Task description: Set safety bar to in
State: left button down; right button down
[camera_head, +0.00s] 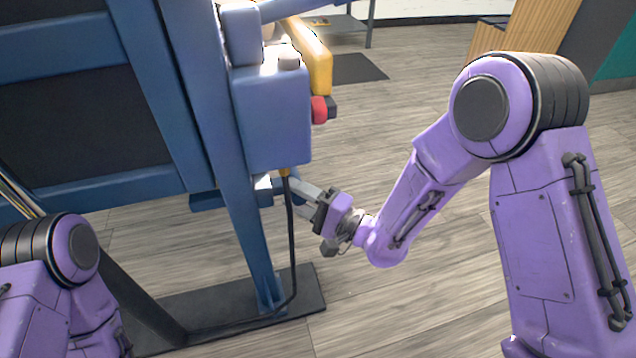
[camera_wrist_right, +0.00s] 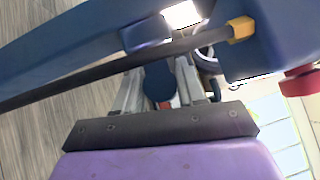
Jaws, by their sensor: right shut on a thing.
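My right gripper (camera_head: 298,192) reaches in from the right, just below the blue box (camera_head: 270,115) on the blue frame's post (camera_head: 235,200). In the right wrist view its two grey fingers (camera_wrist_right: 160,78) stand on either side of a rounded dark blue part (camera_wrist_right: 158,84), and they are shut on it. This blue part may be the safety bar; most of it is hidden by the fingers, the box and a black cable. My left arm shows at the lower left in the head view, but its gripper is out of view.
A black cable (camera_head: 291,235) hangs from a yellow fitting (camera_wrist_right: 240,29) under the box, close to my right gripper. A red button (camera_head: 319,110) sits on the box's right side, below a yellow bar (camera_head: 312,58).

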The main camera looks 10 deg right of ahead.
jog(key=shift+a+r, duration=0.1)
jog(key=shift+a, duration=0.1)
jog(key=c, duration=0.9)
grip_release()
jog(key=shift+o, duration=0.6)
jog(key=shift+a, duration=0.15)
jog(key=shift+d, duration=0.25)
jog(key=p+v, duration=0.1)
jog(key=v, duration=0.9)
jog(key=shift+s+d, duration=0.1)
